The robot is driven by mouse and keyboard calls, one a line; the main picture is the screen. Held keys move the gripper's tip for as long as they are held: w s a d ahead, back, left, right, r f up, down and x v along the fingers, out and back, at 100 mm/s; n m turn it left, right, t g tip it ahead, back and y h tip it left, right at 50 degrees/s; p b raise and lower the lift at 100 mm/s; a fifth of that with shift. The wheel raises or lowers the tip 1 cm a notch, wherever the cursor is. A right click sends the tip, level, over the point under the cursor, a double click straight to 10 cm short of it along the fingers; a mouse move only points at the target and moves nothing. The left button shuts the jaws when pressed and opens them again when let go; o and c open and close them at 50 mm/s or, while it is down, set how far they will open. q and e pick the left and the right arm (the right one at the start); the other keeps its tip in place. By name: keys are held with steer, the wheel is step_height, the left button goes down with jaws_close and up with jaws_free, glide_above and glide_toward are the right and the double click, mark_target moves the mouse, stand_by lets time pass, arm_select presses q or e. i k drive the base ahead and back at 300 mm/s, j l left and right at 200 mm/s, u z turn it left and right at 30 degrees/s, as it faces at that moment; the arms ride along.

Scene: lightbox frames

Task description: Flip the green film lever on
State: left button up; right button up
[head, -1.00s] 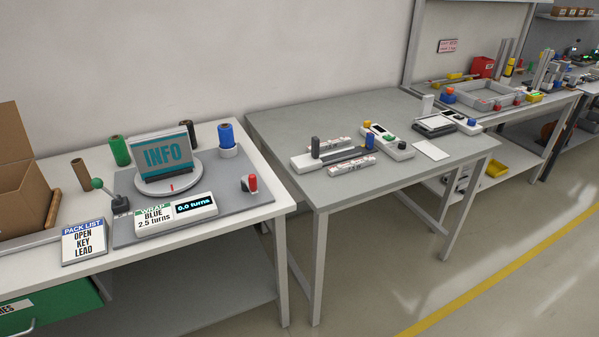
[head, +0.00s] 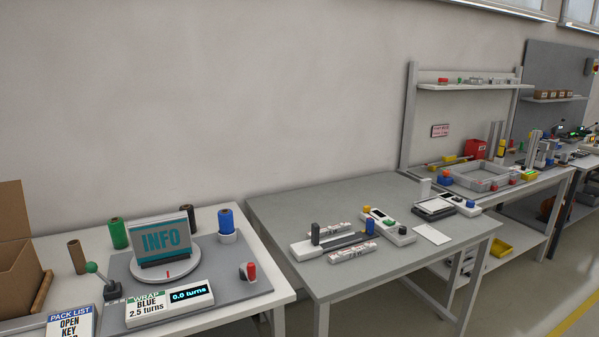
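The green film lever (head: 92,268) is a green ball on a thin stem, rising from a small dark base at the left front of the grey wrapping plate (head: 205,262). Its stem leans a little to the left. Behind it, an INFO display (head: 161,241) stands on a white round turntable (head: 178,274). The wrap panel (head: 170,303) in front reads "WRAP BLUE 2.5 turns" and its screen reads "0.0 turns". Neither of my grippers shows in the head view.
A red-topped knob (head: 250,271) and a blue roll (head: 227,225) stand right of the turntable. Green (head: 118,233) and brown (head: 77,256) rolls stand behind the lever. A cardboard box (head: 18,273) is at the left, with a pack list sign (head: 70,322) in front.

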mark_target(91, 267)
steer(key=u, duration=1.25)
steer(key=j+u, duration=0.15)
steer(key=j, duration=0.95)
